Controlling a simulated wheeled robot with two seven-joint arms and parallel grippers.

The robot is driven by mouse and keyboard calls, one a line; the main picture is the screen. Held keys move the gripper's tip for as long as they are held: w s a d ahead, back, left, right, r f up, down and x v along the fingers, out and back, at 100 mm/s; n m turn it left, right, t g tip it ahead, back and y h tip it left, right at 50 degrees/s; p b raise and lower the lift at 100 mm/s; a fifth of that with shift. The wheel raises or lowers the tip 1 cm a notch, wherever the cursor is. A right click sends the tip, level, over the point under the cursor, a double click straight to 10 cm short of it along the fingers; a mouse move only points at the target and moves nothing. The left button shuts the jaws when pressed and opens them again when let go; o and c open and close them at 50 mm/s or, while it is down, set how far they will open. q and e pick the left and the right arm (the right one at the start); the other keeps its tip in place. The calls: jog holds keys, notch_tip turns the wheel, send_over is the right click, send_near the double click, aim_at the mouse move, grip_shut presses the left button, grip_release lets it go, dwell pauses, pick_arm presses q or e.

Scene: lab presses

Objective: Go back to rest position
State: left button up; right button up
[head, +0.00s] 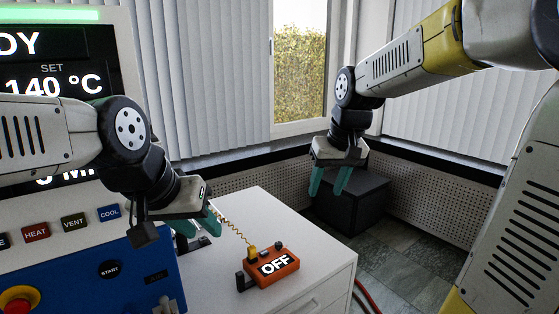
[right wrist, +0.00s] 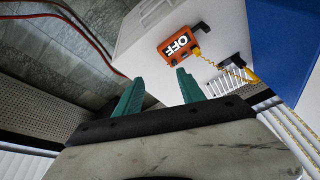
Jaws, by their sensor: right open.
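My left gripper (head: 199,232) is low over the white cabinet top, beside the blue front of the press. Its green fingers are partly hidden by its own body, so I cannot tell how far apart they are. My right gripper (head: 328,184) hangs in the air to the right of the cabinet, in front of a dark box. Its two green fingers point down, apart and empty. They also show in the right wrist view (right wrist: 158,92), with nothing between them.
An orange block marked OFF (head: 272,266) with a coiled yellow cord sits on the white cabinet (head: 318,252). The press (head: 70,215) with buttons stands at left. A dark box (head: 352,203) is on the tiled floor. A red hose (head: 369,295) runs beside the cabinet.

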jog(key=s+d+m+t, duration=0.1)
jog(key=s+d+t, duration=0.1)
jog(key=s, duration=1.4)
jog(key=shift+s+d+m+t+y, duration=0.15)
jog(key=shift+d+m+t+y, duration=0.2)
jog(key=shift+d, duration=0.2)
